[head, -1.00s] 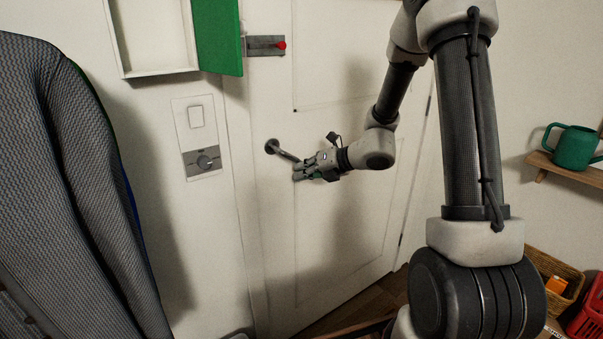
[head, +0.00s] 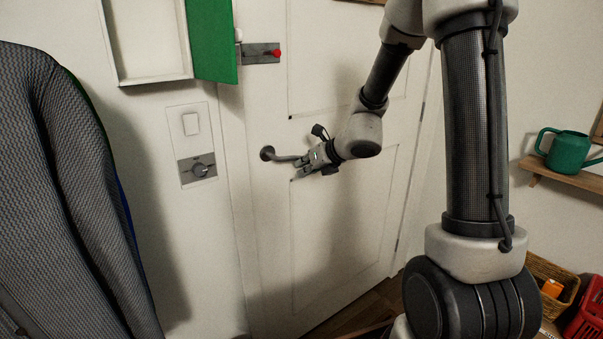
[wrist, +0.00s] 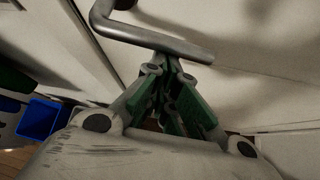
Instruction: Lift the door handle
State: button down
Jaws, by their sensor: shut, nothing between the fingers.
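The door handle (head: 284,157) is a grey metal lever on the white door (head: 335,220). In the head view it points right from its round base and lies about level. It also crosses the top of the wrist view (wrist: 150,38). My gripper (head: 297,171) is at the lever's free end, just below it. In the wrist view my gripper's green-padded fingers (wrist: 172,68) are closed together with nothing between them. Their tips are at the underside of the lever; whether they touch it I cannot tell.
A red-knobbed bolt (head: 262,53) is above the handle. A grey coat (head: 60,190) hangs at left. A green watering can (head: 567,149) stands on a shelf at right.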

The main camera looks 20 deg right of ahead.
jog(key=shift+w+d+r+h, duration=0.1)
jog(key=shift+d+r+h, duration=0.15)
jog(key=shift+r, duration=0.45)
dwell(0.4)
